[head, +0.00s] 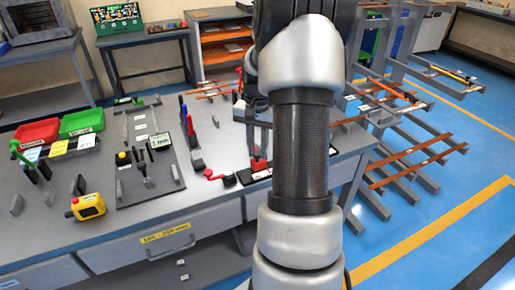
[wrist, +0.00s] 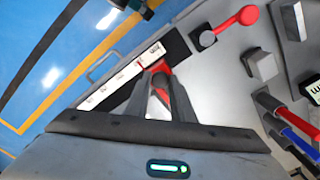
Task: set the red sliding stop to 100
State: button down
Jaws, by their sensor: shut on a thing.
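The red sliding stop (wrist: 159,67) sits on the white scale strip (wrist: 108,88) near its far end in the wrist view. My gripper (wrist: 160,84) is shut on the stop, with one dark finger on each side of it. In the head view the red stop (head: 259,165) shows low beside my arm, above the dark rail (head: 247,177) at the bench's front edge. My arm hides part of the rail there. The scale's numbers are too small to read.
A red lever with a round knob (head: 218,175) lies just left of the rail. Red and blue upright handles (head: 189,132) stand farther left on the grey bench (head: 120,225). A rack with copper bars (head: 415,160) stands on the right.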

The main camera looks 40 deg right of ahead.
jog(key=s+d+p, duration=0.1)
jog(key=d, duration=0.4)
jog(key=s+d+p, duration=0.1)
jog(key=d, duration=0.4)
jog(key=s+d+p, duration=0.1)
jog(key=d, duration=0.3)
jog(key=shift+s+d, duration=0.25)
jog(key=shift+d, duration=0.15)
jog(key=c, duration=1.5)
grip_release()
jog(key=shift+a, duration=0.1)
jog(key=shift+c, duration=0.2)
notch_tip(320, 180, up, 18)
jog(key=p, duration=0.2)
jog(key=shift+f, duration=0.25)
